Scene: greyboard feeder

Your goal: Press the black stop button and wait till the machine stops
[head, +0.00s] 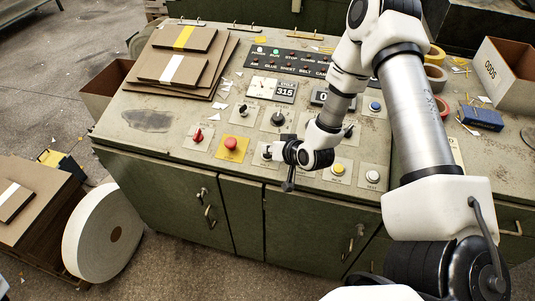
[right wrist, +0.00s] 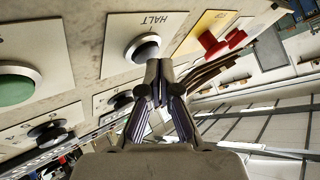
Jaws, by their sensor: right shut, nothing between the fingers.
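The black stop button (right wrist: 146,47) sits in a metal ring on a pale plate marked HALT in the right wrist view. My right gripper (right wrist: 156,76) is shut and empty, with its fingertips right in front of the button's lower edge. Whether they touch it or the button is pushed in, I cannot tell. In the head view my right gripper (head: 271,156) is low over the front of the console, at the HALT plate (head: 262,161), and mostly hides the button. A green lamp in the RUN position (head: 275,50) looks lit. My left gripper is not in view.
A red mushroom button on a yellow plate (head: 231,145) is close to the left. A red switch (head: 198,134) is beyond it. A green button (right wrist: 16,86) shows in the right wrist view. Greyboard stacks (head: 161,84) lie at the console's back left; tape rolls (head: 435,77) stand right.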

